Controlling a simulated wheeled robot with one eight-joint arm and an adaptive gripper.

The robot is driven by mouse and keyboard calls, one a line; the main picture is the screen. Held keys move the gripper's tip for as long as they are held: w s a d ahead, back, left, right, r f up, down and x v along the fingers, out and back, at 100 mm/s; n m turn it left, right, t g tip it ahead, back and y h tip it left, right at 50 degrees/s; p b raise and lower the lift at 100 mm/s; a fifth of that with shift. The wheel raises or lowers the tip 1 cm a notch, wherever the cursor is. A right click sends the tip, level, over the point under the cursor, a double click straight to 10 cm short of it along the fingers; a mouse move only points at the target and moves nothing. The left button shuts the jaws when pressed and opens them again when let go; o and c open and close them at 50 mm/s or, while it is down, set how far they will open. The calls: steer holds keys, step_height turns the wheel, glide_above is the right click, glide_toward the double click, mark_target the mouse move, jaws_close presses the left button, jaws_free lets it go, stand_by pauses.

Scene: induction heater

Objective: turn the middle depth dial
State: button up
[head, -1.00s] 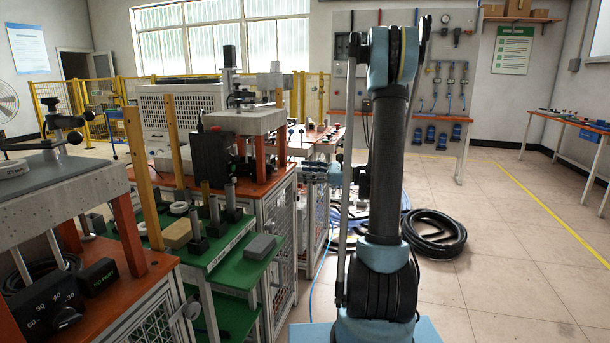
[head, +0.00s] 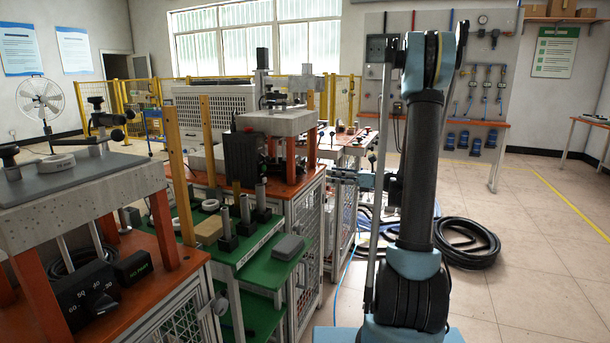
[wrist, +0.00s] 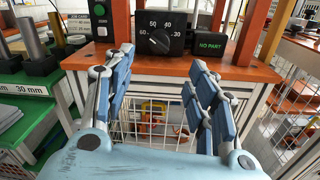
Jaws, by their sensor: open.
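In the wrist view, a black dial (wrist: 160,37) with a pointer knob and white numbers 30, 40, 50 and 60 is on the front of a black box above an orange bench top. My gripper (wrist: 160,65) is open and empty. Its two blue-padded fingers point toward the box, one toward each side, with a gap between them and the dial. In the head view, my gripper (head: 345,177) is small and points left toward the middle bench. I cannot make out this dial's face there.
A NO PART display (wrist: 209,44) is right of the dial, by an orange post. A green table (head: 262,275) with upright posts is left of the middle bench. A similar dial box (head: 88,295) is on the near-left bench. Floor at right is open around coiled hoses (head: 468,243).

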mark_target(306, 172)
steer(key=x, duration=1.2)
steer(key=shift+a, duration=0.25)
steer(key=shift+c, duration=0.2)
steer(key=c, duration=1)
